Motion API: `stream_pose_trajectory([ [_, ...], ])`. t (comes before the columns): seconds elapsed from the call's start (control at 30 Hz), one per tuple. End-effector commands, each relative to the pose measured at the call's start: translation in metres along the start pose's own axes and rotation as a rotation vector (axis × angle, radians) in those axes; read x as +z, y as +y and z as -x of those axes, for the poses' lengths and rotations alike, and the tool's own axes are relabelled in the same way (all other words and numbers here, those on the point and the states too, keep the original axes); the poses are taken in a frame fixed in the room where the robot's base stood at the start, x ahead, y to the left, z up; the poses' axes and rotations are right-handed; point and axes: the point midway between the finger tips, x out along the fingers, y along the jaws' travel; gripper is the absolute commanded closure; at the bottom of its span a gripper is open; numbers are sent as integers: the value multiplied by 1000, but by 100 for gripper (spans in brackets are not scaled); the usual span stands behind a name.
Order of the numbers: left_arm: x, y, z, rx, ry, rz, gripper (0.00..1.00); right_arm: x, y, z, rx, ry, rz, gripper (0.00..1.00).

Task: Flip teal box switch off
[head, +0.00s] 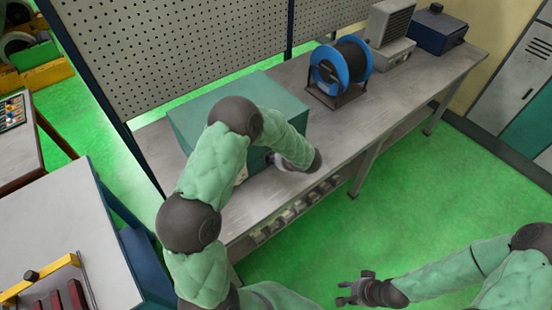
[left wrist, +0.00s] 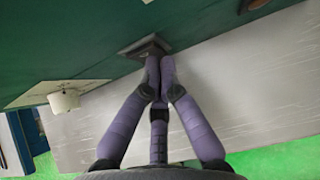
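The teal box (head: 205,105) stands on the long grey bench, partly hidden behind my left arm. Its front fills the top of the left wrist view (left wrist: 60,35), with a dark switch plate (left wrist: 132,47) low on it. My left gripper (left wrist: 160,68) has its purple fingers drawn close together, their tips at the switch and covering part of it. I cannot tell whether they touch it or which way the switch is set. In the head view my left gripper (head: 272,158) is at the box front. My right gripper (head: 350,289) is open and empty over the green floor.
On the bench (head: 335,130) stand a blue cable reel (head: 324,68), a grey unit (head: 390,22) and a dark blue box (head: 437,30). A pegboard (head: 190,45) rises behind. A white knob (left wrist: 63,101) sits left of the switch in the wrist view.

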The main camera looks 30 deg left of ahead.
Motion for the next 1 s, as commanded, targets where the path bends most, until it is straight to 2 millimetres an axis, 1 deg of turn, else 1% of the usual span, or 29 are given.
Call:
stream_pose_trajectory([
  [0.47,11,0,12,0,0,1,100,0,-3,8,0,1,0,60],
  [0.83,10,0,12,0,0,0,100,0,-3,8,0,1,0,60],
  [1.0,4,-5,22,-1,0,0,100,0,-3,7,0,1,0,60],
])
